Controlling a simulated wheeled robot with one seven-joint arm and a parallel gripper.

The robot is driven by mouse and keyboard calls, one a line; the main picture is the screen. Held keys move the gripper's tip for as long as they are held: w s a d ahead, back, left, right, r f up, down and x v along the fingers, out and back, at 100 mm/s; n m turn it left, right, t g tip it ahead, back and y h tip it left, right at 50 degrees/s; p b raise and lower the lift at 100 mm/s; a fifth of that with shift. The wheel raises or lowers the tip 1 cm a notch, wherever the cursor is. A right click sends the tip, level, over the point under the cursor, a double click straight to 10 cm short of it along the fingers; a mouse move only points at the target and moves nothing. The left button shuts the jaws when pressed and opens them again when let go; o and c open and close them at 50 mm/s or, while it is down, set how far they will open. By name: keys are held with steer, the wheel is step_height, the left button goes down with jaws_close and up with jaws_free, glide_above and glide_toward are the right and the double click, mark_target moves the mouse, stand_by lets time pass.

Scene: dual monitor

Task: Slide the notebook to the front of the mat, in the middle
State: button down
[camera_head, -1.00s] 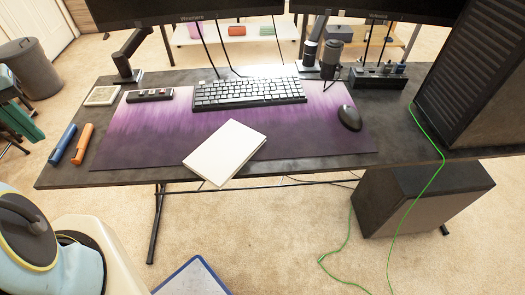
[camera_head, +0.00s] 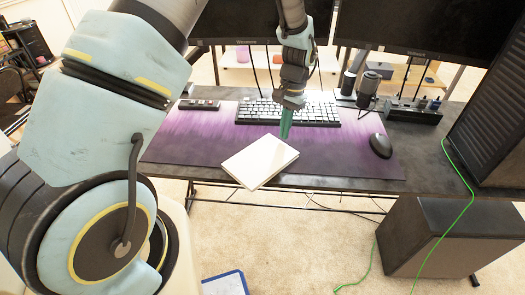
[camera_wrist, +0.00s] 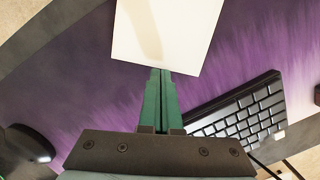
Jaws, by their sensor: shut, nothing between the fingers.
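The notebook (camera_head: 258,164) is a pale, closed rectangle lying askew across the front of the purple mat (camera_head: 190,150). Its nearest corner pokes past the mat's front edge and seems to overhang the desk edge. My gripper (camera_head: 284,136) points down with green fingers shut and empty, at the notebook's back right edge, between it and the keyboard. In the wrist view, the fingertips (camera_wrist: 161,72) meet the edge of the notebook (camera_wrist: 170,30); whether they press on it I cannot tell.
The keyboard (camera_head: 315,111) lies behind my gripper, and the mouse (camera_head: 380,145) is to the right on the mat. A small button strip (camera_head: 199,104) lies at the back left. The mat is clear between notebook and mouse.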

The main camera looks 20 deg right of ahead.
mark_target(273, 150)
steer(key=s+a+p, duration=0.1)
steer(key=a, duration=0.2)
steer(key=s+a, duration=0.2)
steer(key=a, duration=0.1)
steer(key=s+a+p, duration=0.1)
steer(key=s+a, duration=0.1)
steer(key=shift+s+a+r+p, duration=0.2)
steer(key=shift+a+p, duration=0.1)
steer(key=shift+a, duration=0.1)
steer(key=shift+s+a+f, duration=0.15)
steer(key=shift+a, duration=0.1)
steer(key=shift+f, duration=0.8)
steer(key=shift+f, duration=0.1)
steer(key=w+d, duration=0.2)
steer(key=d, duration=0.1)
steer(key=w+d, duration=0.1)
steer(key=shift+d, duration=0.4)
